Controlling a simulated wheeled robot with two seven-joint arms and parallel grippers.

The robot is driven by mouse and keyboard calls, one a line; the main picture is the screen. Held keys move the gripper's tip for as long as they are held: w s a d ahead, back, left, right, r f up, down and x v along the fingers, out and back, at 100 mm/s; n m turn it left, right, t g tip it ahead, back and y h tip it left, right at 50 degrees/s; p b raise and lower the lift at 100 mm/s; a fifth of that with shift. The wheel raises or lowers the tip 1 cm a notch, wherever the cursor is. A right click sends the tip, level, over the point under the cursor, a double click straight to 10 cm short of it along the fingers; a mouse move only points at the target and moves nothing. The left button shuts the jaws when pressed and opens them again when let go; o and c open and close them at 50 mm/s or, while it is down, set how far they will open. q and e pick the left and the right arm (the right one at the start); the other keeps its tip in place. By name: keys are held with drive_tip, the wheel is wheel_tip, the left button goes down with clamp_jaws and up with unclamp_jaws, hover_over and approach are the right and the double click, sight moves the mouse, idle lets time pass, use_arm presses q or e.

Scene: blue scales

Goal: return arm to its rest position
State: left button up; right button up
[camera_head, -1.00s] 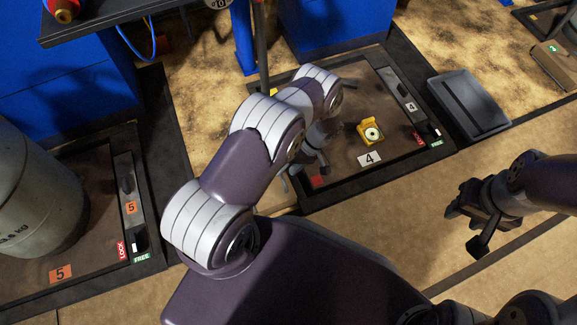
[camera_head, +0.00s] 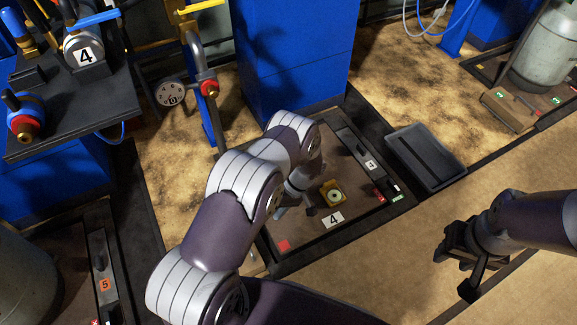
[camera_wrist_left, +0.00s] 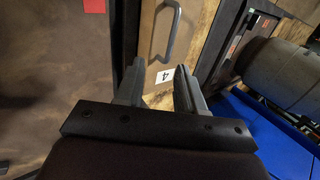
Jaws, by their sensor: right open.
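My left arm reaches in from the lower left of the head view and bends down at its far end. Its left gripper (camera_head: 296,206) hangs over the dark scale platform (camera_head: 305,242) marked 4, partly hidden by the arm's own links. In the left wrist view the two fingers of the left gripper (camera_wrist_left: 160,90) stand apart with nothing between them. A plate marked 4 (camera_wrist_left: 164,77) shows beyond the fingertips. My right gripper (camera_head: 466,262) is at the right of the head view, open and empty, above bare floor.
A yellow object with a round white face (camera_head: 333,193) lies on the platform near the left gripper. A dark tray (camera_head: 425,157) lies right of it. A black shelf (camera_head: 75,110) with a valve and cylinder is at upper left. A blue cabinet (camera_head: 295,50) stands behind.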

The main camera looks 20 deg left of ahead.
use_arm(q)
drive_tip(key=s+d+r+m+t+h+p, duration=0.1)
drive_tip(key=s+d+r+m+t+p, duration=0.2)
drive_tip(key=r, duration=1)
drive_tip(key=s+d+r+m+t+h+p, duration=0.1)
drive_tip(key=s+r+m+h+p, duration=0.2)
drive_tip(key=r, duration=1.1)
drive_tip(key=s+d+r+m+t+p, duration=0.2)
drive_tip(key=s+r+m+p, duration=0.25)
drive_tip(key=r, duration=0.85)
wheel_tip(320, 180, up, 39)
drive_tip(key=p, duration=3.7)
drive_tip(key=shift+a+f+t, duration=0.15)
drive_tip(key=shift+a+t, duration=0.1)
drive_tip(key=shift+t, duration=0.15)
drive_tip(key=shift+n, duration=0.25)
